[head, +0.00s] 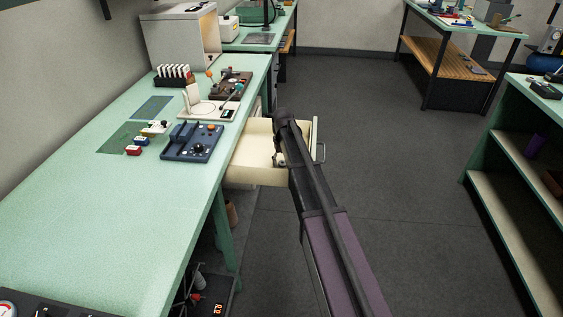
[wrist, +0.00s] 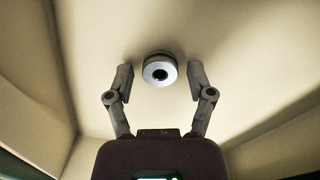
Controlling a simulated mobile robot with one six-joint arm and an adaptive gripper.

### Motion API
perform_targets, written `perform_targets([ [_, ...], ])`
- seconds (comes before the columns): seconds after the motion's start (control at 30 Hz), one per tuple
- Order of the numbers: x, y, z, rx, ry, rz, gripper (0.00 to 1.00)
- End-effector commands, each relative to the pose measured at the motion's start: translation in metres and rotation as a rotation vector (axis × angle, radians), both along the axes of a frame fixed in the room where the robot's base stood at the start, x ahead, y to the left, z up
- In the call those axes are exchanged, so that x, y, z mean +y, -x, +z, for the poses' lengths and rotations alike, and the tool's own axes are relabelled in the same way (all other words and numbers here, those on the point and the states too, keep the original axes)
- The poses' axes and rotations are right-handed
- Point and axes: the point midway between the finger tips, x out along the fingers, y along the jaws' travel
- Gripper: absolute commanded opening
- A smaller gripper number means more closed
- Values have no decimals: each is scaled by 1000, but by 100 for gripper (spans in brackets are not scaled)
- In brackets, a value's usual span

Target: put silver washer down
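The silver washer (wrist: 159,70), a round ring with a dark centre hole, lies on the cream floor of the open drawer (head: 262,175). My gripper (wrist: 160,80) is open, one finger on each side of the washer, with visible gaps and no contact that I can see. In the head view my gripper (head: 280,158) is down inside the drawer. The washer cannot be made out clearly there, as my arm covers part of the drawer.
The drawer's walls (wrist: 65,75) stand close around my gripper. The green workbench (head: 110,220) is beside the drawer, its near part bare. A blue device (head: 192,142) and other small items stand near its edge. A shelf unit (head: 520,200) is at right, with open floor between.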

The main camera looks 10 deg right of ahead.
Motion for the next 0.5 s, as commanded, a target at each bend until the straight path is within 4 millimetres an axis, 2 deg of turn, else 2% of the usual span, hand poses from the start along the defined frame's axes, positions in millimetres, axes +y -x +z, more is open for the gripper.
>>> perform_targets([
  [0.5, 0, 0, 3, 0, 0, 0, 77],
])
